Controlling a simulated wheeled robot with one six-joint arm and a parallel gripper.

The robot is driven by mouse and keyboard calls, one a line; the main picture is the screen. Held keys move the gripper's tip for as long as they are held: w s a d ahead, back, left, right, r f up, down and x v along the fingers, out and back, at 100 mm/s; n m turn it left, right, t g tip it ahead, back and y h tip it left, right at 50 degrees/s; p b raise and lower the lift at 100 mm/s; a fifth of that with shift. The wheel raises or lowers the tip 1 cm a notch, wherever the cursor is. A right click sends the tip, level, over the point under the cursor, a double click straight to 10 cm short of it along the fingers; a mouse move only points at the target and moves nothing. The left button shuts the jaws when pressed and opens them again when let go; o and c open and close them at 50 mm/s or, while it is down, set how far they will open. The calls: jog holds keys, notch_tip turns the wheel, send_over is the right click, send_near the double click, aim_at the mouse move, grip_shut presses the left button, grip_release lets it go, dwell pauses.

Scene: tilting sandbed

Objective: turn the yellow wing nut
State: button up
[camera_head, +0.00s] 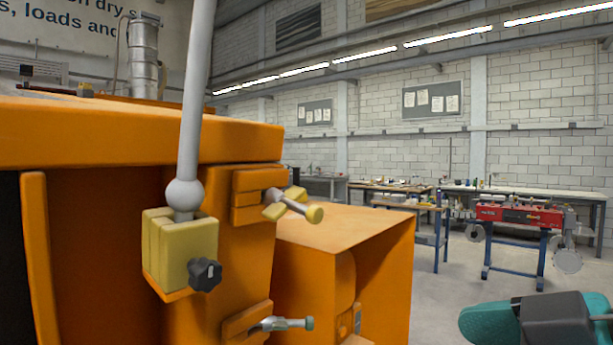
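The yellow wing nut (272,211) sits on a grey rod that sticks out from an orange block on the side of the orange sandbed frame (200,150). One wing points up and right, the other down and left. The rod ends in a rounded yellowish tip (315,214). A teal and dark grey part of my arm shows at the bottom right corner, well apart from the wing nut. My gripper's fingers are not in this view.
Left of the wing nut, a yellow clamp block (165,250) with a black knob (205,274) holds a tall grey post (195,110). Below is a metal bolt (285,324) with a greenish tip. An orange box (345,228) stands to the right. Open floor and workbenches lie beyond.

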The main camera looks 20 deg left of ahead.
aim_at(306, 207)
notch_tip(306, 207, up, 10)
jog(key=a+n+t+y+p, duration=0.2)
jog(key=a+n+t+y, duration=0.1)
jog(key=y, duration=0.1)
jog(key=p+x, duration=0.3)
jog(key=x, duration=0.4)
jog(key=p+x, duration=0.3)
jog(key=x, duration=0.5)
jog(key=shift+w+a+r, duration=0.2)
jog(key=shift+w+r, duration=0.05)
jog(key=shift+w, duration=0.05)
jog(key=shift+w+a+f, duration=0.15)
jog(key=shift+w+a, duration=0.15)
jog(key=shift+a, duration=0.3)
jog(key=c, duration=0.9)
